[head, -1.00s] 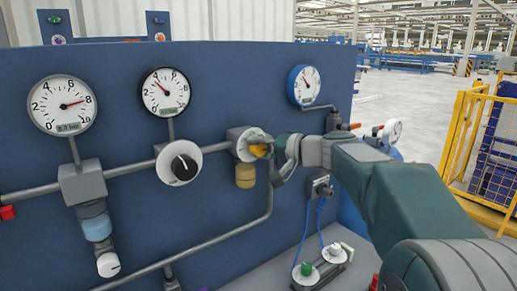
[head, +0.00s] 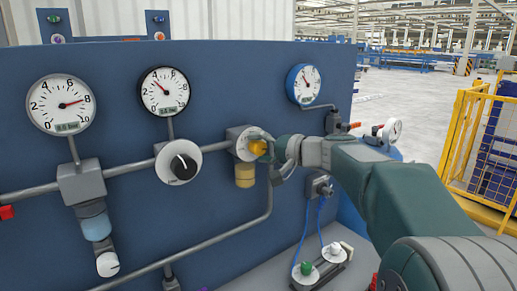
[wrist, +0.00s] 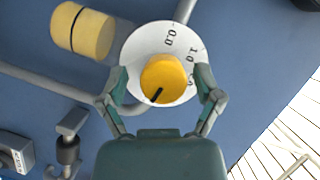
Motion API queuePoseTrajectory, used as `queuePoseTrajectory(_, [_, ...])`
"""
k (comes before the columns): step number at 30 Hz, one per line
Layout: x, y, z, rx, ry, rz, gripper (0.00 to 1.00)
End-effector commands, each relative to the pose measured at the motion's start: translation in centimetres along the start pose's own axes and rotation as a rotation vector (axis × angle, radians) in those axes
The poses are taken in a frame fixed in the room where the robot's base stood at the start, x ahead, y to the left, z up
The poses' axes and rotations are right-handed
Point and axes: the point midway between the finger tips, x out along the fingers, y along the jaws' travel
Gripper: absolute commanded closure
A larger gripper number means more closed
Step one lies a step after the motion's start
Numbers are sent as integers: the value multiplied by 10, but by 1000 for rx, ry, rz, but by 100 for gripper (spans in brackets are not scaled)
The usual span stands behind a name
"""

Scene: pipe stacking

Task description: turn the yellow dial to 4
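The yellow dial (head: 258,147) sits on a white scale plate on the blue panel, at the end of my gripper (head: 275,158). In the wrist view, the yellow dial (wrist: 163,75) lies between my two fingers (wrist: 162,82), with a visible gap on each side. The fingers are apart, and nothing is clamped between them. A black line on the dial points to the lower left of that picture. The figure 4 is not readable.
A yellow cylinder (head: 245,175) hangs just below the dial. A black knob (head: 183,163) and gauges (head: 61,104) are to the left. A blue-rimmed gauge (head: 304,85) is above right. Pipes run along the panel, and a socket with blue cables (head: 319,187) is below my gripper.

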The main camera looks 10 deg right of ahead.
Motion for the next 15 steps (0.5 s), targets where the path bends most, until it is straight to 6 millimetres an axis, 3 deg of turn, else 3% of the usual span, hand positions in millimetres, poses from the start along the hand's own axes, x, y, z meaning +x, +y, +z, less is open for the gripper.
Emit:
queuePoseTrajectory(8, [-8, -1, -1, -2, 2, -1, 16])
queuePoseTrajectory(15, [-54, 0, -1, -1, 5, 1, 16])
